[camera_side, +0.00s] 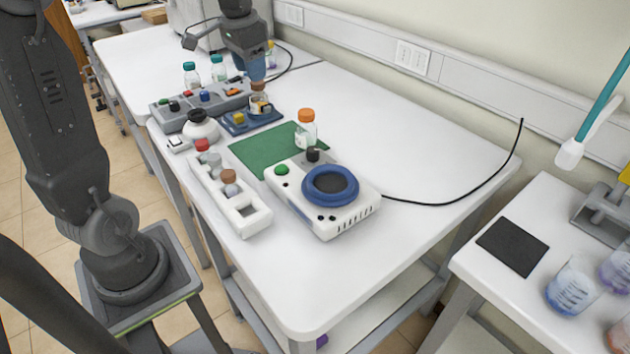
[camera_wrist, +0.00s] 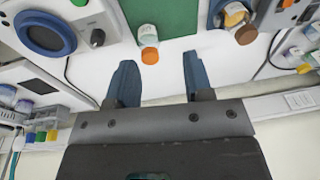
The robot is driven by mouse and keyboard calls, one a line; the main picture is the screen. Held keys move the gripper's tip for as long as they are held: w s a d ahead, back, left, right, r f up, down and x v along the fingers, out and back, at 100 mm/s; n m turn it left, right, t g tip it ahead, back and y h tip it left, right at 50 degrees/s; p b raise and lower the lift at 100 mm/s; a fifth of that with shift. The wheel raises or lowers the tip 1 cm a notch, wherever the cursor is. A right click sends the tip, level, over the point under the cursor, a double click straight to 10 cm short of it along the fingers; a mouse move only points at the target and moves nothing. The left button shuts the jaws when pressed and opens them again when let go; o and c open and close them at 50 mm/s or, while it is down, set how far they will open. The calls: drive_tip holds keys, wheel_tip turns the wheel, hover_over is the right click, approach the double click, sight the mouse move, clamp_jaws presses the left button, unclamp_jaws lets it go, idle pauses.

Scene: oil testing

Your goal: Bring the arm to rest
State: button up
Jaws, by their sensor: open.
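My gripper (camera_side: 257,70) is over the far part of the white table in the side view, its blue fingers pointing down above a small brown-capped bottle (camera_side: 259,102). In the wrist view my gripper (camera_wrist: 159,60) has its two blue fingers spread apart with nothing held. The brown-capped bottle is in the wrist view too (camera_wrist: 236,14), right of the fingers.
A white device with a blue ring (camera_side: 330,185) stands at the table's front, beside a white rack (camera_side: 247,219). A grey tray (camera_side: 170,124) and teal-capped bottles (camera_side: 190,76) stand near my gripper. A wall trunking (camera_side: 370,47) runs behind. The table's right side is mostly clear.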

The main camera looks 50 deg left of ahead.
drive_tip(key=s+d+f+t, duration=0.1)
drive_tip(key=s+d+t, duration=0.1)
drive_tip(key=s+d, duration=0.5)
drive_tip(key=s+d+f+t, duration=0.1)
drive_tip(key=s+d+t, duration=0.1)
drive_tip(key=s+d, duration=0.6)
drive_tip(key=d, duration=0.4)
drive_tip(key=shift+s+d+h, duration=0.15)
drive_tip(key=shift+d+h, duration=0.25)
